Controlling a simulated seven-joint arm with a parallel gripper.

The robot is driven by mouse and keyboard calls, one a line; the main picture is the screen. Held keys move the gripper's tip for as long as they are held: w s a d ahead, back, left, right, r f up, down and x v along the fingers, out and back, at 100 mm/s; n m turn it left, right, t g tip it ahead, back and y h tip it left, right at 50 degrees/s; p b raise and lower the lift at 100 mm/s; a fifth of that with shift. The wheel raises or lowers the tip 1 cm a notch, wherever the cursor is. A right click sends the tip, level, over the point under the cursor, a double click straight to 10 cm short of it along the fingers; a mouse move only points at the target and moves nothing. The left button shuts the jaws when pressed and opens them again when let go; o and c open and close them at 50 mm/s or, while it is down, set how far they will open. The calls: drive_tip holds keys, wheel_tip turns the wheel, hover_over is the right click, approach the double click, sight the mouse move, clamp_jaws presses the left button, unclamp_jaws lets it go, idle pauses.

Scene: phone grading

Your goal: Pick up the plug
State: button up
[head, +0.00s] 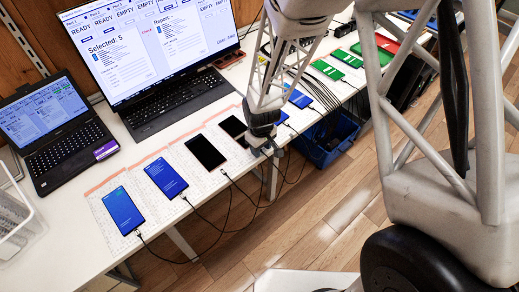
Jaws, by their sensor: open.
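Several black cables end in small plugs at the front edge of the white table. One plug (138,234) is at the lower end of the nearest blue-screen phone (124,211). Another plug (185,198) is at the second blue-screen phone (166,178), and a third plug (224,173) is at a dark phone (206,152). My gripper (262,146) is open, low over the table's front edge beside another dark phone (234,128). The plug near it is largely hidden by the fingers, and I cannot tell whether they touch it.
A white wire basket (15,225) is at the left edge. Green-screen phones (327,70) lie farther along the table. Cables hang over its front edge. A blue bin (325,150) stands below.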

drive_tip(key=shift+f, duration=0.25)
idle(0.4)
clamp_jaws()
